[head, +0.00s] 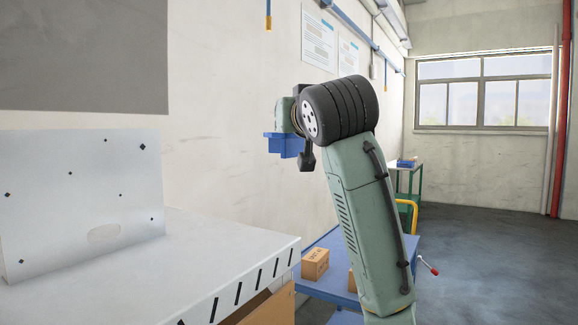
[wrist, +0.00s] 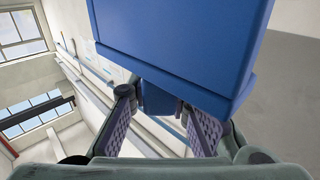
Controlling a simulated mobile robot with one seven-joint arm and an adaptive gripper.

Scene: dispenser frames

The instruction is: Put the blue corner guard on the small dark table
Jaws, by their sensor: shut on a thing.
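The blue corner guard (head: 284,146) is held up in the air at the end of my arm in the head view. In the wrist view the blue corner guard (wrist: 180,45) fills the upper middle. Its narrow lower part sits between the two ridged fingers of my gripper (wrist: 160,103), which is shut on it. In the head view most of my gripper is hidden behind my arm's dark wrist joint. I cannot make out a small dark table for certain in either view.
A grey metal bench (head: 190,262) with an upright perforated plate (head: 80,205) stands at the left. A low blue table (head: 330,285) holds cardboard boxes (head: 315,263). A green-legged table (head: 420,182) with a small blue and red item stands farther back. Open floor (head: 490,250) lies right.

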